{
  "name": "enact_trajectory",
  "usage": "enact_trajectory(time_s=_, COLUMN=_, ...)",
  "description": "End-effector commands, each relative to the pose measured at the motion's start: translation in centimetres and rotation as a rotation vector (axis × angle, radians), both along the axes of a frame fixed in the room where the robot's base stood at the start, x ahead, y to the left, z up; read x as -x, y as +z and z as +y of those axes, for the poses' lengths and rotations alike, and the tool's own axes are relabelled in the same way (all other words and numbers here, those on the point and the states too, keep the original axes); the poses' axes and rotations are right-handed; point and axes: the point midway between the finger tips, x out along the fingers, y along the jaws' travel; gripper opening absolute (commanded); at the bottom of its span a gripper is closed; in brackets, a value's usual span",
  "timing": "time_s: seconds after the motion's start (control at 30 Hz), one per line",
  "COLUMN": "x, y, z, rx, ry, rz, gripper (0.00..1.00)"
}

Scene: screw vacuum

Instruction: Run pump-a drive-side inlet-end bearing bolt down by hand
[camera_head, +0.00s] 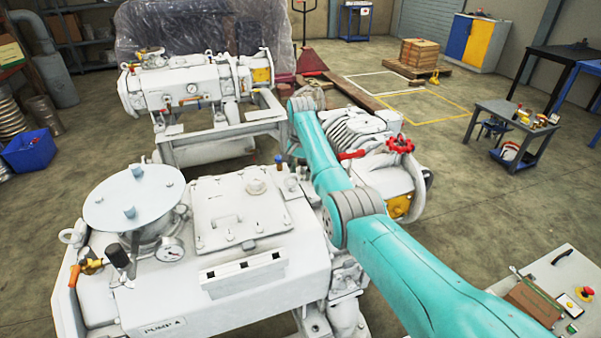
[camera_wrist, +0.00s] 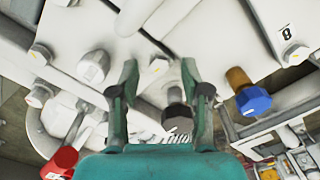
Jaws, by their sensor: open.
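Pump A (camera_head: 165,322) is the large white machine in the foreground of the head view, with its name on the front edge. My teal arm reaches over its right side, and the gripper end is hidden there. In the wrist view my gripper (camera_wrist: 159,75) is open, its two fingers pointing at white pump housing. A dark-headed bolt (camera_wrist: 178,116) with a grey shank shows between the fingers, close to the right one; I see no grip on it. A white hex bolt (camera_wrist: 94,67) sits left of the fingers. Which of these is the inlet-end bearing bolt I cannot tell.
In the wrist view a blue cap (camera_wrist: 253,101) on a brass fitting lies right of the fingers, and a red cap (camera_wrist: 62,158) at lower left. In the head view a red-handled valve (camera_head: 400,145) stands right of my arm. Open floor (camera_head: 460,180) lies beyond it.

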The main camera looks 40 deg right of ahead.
Motion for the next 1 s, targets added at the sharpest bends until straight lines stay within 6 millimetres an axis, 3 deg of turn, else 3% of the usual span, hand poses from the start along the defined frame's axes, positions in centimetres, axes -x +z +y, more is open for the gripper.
enact_trajectory(time_s=0.6, x=-0.1, y=10.2, z=0.0, rx=0.001, ry=0.0, rz=-0.003, gripper=0.47)
enact_trajectory(time_s=0.8, x=0.0, y=11.6, z=0.0, rx=0.0, ry=0.0, rz=-0.001, gripper=0.47)
enact_trajectory(time_s=1.0, x=0.0, y=11.7, z=0.0, rx=0.0, ry=0.0, rz=-0.001, gripper=0.47)
